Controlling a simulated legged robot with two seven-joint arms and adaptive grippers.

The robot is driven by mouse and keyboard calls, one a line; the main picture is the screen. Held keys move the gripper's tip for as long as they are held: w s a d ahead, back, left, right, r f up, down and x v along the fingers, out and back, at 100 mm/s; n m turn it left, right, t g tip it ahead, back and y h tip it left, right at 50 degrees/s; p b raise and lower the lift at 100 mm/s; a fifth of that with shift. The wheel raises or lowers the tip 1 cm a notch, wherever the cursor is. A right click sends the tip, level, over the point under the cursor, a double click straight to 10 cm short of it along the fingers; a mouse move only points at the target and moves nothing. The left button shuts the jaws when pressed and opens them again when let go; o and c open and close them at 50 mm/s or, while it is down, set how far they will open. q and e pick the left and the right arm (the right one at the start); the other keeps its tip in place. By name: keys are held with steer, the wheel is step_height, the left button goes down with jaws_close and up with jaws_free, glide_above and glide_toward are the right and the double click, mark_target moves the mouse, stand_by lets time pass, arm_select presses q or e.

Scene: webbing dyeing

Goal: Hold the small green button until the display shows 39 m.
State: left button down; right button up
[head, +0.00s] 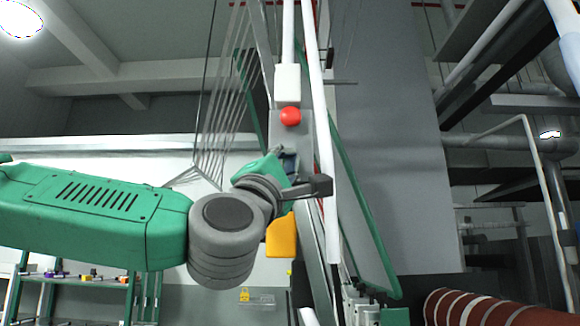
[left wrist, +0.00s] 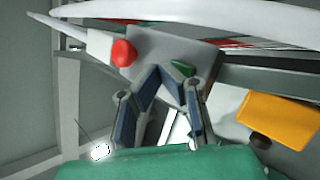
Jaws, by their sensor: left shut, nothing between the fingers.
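The small green button (left wrist: 183,68) shows in the left wrist view on a grey panel (left wrist: 203,62), to the right of a round red button (left wrist: 123,52). In the head view the red button (head: 290,116) shows on the upright post, and my left gripper hides the green one. My left gripper (head: 289,158) is just below the red button there. In the left wrist view its blue-padded fingers (left wrist: 161,76) are shut and empty, with the tips beside the green button. I cannot tell whether they touch it. No display reading is visible. My right gripper is out of view.
An orange box (head: 281,238) is on the post below my gripper and also shows in the left wrist view (left wrist: 281,120). White pipes run along the post. A striped red roll (head: 490,308) lies at lower right. A green rack (head: 75,283) stands at lower left.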

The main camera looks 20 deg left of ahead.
arm_select(q)
steer(key=shift+w+d, duration=0.15)
steer(key=shift+w+d, duration=0.1)
steer(key=shift+w, duration=0.1)
steer(key=shift+w+a+r, duration=0.1)
steer(key=shift+w+a, duration=0.1)
steer(key=shift+w, duration=0.3)
stand_by(2.7)
steer(key=shift+b, duration=0.3)
stand_by(2.3)
steer(key=shift+s+b, duration=0.5)
steer(key=shift+s, duration=0.45)
steer(key=shift+s+d+b, duration=0.25)
steer(key=shift+s+b, duration=0.1)
steer(key=shift+s, duration=0.45)
steer(key=shift+s+d+b, duration=0.3)
steer(key=shift+s+b, duration=0.1)
steer(key=shift+s, duration=0.4)
steer(key=shift+s+d+b, duration=0.25)
steer(key=shift+s+b, duration=0.1)
steer(key=shift+s, duration=0.45)
